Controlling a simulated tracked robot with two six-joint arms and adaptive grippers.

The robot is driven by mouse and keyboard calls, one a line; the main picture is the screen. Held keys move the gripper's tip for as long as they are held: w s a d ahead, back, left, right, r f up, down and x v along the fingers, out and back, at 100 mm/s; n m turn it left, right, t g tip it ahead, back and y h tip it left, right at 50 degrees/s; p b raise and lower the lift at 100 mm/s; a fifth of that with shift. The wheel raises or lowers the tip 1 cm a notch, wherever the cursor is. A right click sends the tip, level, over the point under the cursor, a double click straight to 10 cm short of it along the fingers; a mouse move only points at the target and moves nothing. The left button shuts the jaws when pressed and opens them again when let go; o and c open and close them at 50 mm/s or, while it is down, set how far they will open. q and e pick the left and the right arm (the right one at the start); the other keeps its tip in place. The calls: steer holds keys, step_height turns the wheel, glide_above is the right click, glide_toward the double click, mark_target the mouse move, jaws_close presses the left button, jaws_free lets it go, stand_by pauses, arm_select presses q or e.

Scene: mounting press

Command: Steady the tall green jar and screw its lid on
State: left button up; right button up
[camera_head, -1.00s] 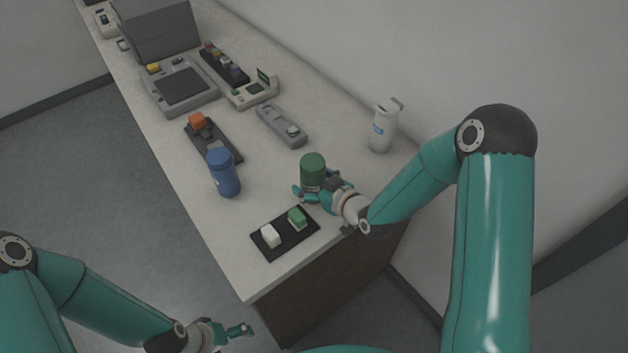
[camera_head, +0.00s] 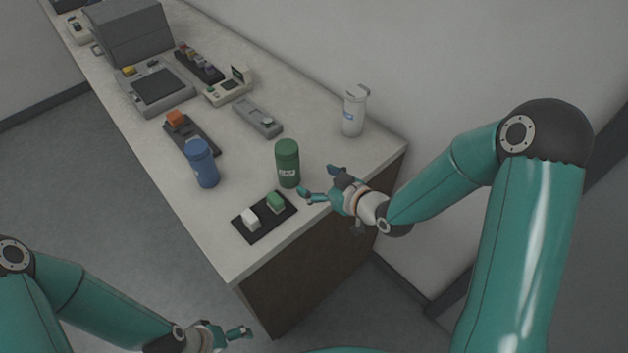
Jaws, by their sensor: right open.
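The tall green jar (camera_head: 288,168) stands upright on the counter near its front right edge. A green cap-like top, which looks like its lid (camera_head: 287,147), sits on it; I cannot tell how tightly. My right gripper (camera_head: 318,183) is open and empty, just right of the jar, with its fingers pointing toward it and a small gap between. My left gripper (camera_head: 240,332) hangs low at the bottom of the view, off the counter and far from the jar; its finger opening is too small to read.
A black tray (camera_head: 240,228) with a white and a green block lies in front of the jar. A blue jar (camera_head: 204,165) stands to its left and a white jar (camera_head: 354,112) behind right. A grey device (camera_head: 258,117) lies behind. Bare counter lies between them.

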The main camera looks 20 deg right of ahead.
steer(key=s+f+g, duration=0.1)
steer(key=f, duration=0.1)
steer(key=s+a+f+m+g, duration=0.1)
steer(key=s+f, duration=0.1)
steer(key=f, duration=0.1)
steer(key=s+f+m+g, duration=0.1)
steer(key=f, duration=0.2)
steer(key=shift+s+a+f+h, duration=0.1)
steer(key=shift+s+a+h, duration=0.05)
steer(key=shift+s+h, duration=0.15)
steer(key=s+a+f+m+g, duration=0.1)
steer(key=s+f+g, duration=0.3)
steer(key=s, duration=0.5)
steer(key=s+a+f+m+g, duration=0.2)
steer(key=s+f+m+g, duration=0.2)
steer(key=s+f, duration=0.5)
steer(key=shift+s+a+g+h, duration=0.2)
steer(key=shift+s+g+h, duration=0.15)
steer(key=shift+s, duration=0.25)
